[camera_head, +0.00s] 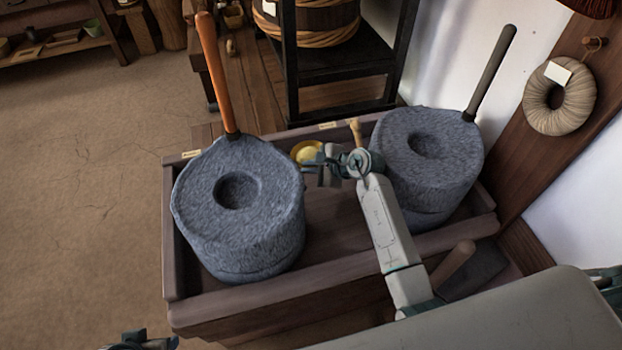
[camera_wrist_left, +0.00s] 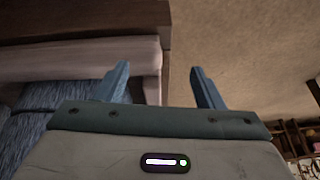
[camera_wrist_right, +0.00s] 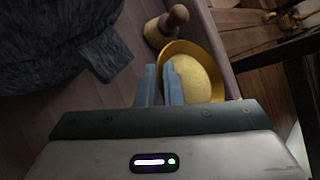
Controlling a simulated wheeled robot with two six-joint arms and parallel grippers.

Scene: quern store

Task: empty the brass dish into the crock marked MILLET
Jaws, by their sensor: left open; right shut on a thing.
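The brass dish (camera_head: 293,148) holds a yellow heap; in the right wrist view its gold wall (camera_wrist_right: 211,49) shows around the heap (camera_wrist_right: 192,80). My right gripper (camera_head: 312,168) is shut on the dish's near rim, between the two millstones; its fingers also show in the right wrist view (camera_wrist_right: 159,75). The dish looks roughly level. My left gripper (camera_wrist_left: 160,75) is open and empty beside the trough's outer side; only part of it shows at the lower left of the head view (camera_head: 140,342). I cannot make out a crock marked MILLET in any view.
A left millstone (camera_head: 240,230) with an orange handle and a right millstone (camera_head: 425,165) with a dark handle stand in a wooden trough (camera_head: 235,307). A wooden, knobbed tool (camera_wrist_right: 160,28) is beside the dish. A black rack (camera_head: 345,68) stands behind. Floor at left is clear.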

